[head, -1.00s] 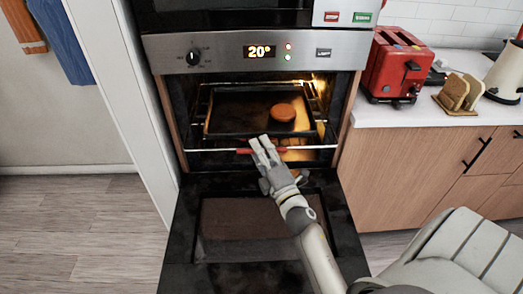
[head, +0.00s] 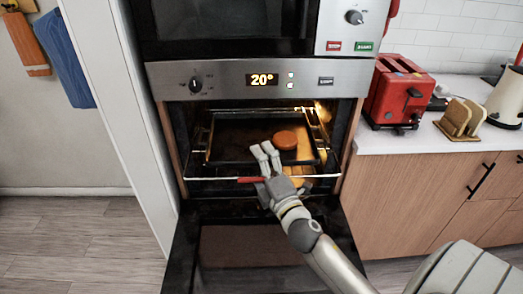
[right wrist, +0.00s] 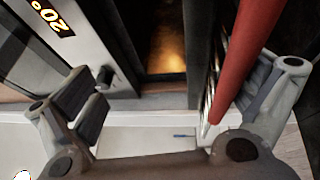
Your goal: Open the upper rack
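The oven is open. Its upper rack (head: 210,179) has a thin front bar with a red grip (head: 250,180) near the middle. On the rack lies a dark tray (head: 228,150) with a round orange-brown piece (head: 285,140). My right gripper (head: 266,156) is at the rack's front, its fingers overlapping the bar and tray in the head view. In the right wrist view the gripper (right wrist: 178,95) is open, and the red grip (right wrist: 245,55) runs between its fingers, close to the right one. Whether they touch is unclear. My left gripper is out of view.
The oven door (head: 195,235) is folded down in front. A wooden cabinet (head: 415,200) stands to the right, with a red toaster (head: 395,90) and a toast holder (head: 460,120) on its counter. A white panel (head: 110,100) borders the oven on the left. Yellow-orange shapes show below the tray.

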